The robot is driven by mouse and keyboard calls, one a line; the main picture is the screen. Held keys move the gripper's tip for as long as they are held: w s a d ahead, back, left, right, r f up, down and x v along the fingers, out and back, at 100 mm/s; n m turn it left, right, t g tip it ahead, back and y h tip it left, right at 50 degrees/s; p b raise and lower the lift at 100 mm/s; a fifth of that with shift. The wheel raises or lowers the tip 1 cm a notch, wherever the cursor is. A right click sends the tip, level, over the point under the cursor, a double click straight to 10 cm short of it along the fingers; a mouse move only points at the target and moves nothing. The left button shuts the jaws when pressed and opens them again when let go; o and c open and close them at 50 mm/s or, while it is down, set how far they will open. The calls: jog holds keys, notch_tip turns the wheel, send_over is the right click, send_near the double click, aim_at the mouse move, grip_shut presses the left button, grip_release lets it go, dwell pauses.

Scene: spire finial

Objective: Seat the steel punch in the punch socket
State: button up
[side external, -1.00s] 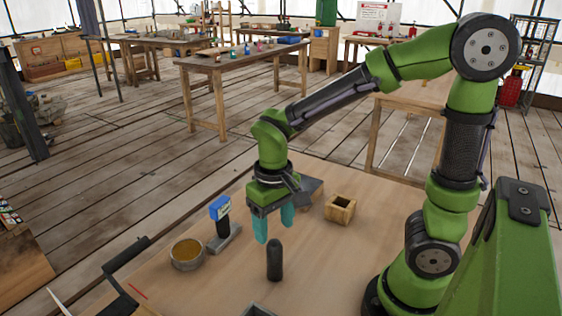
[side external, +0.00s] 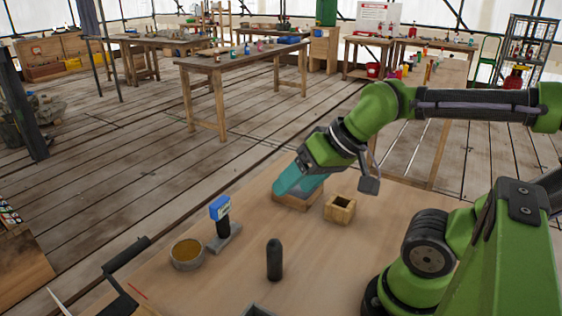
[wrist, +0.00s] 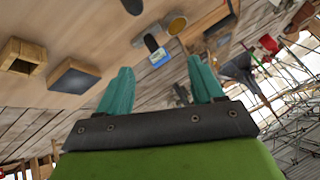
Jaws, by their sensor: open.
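A dark upright cylinder with a rounded top (side external: 274,260), which looks like the steel punch, stands on the table in the side external view. Part of it shows at the top edge of the wrist view (wrist: 132,5). A wooden block with a square hole (side external: 340,209) stands behind it to the right, and also shows in the wrist view (wrist: 22,57). I cannot tell for sure whether this is the punch socket. My gripper (side external: 281,187) is tilted, beyond the cylinder and well apart from it. In the wrist view its teal fingers (wrist: 160,66) are spread and empty.
A low dark-topped wooden box (side external: 297,203) is partly hidden by my fingers. A blue-topped dark post on a grey base (side external: 221,222) and a round yellow-filled dish (side external: 187,254) stand left. A black angled bracket (side external: 125,270) is at the table's left edge.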

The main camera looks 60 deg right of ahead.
jog(key=n+g+h, duration=0.2)
jog(key=n+g, duration=0.5)
jog(key=n, duration=0.6)
send_over(274, 254)
jog(key=d, duration=0.2)
notch_tip(274, 254, down, 3)
jog(key=f, duration=1.1)
jog(key=w+f, duration=0.1)
jog(key=f, duration=0.4)
jog(key=shift+a+f, duration=0.25)
jog(key=shift+f, duration=0.1)
jog(key=shift+c, duration=0.5)
grip_shut()
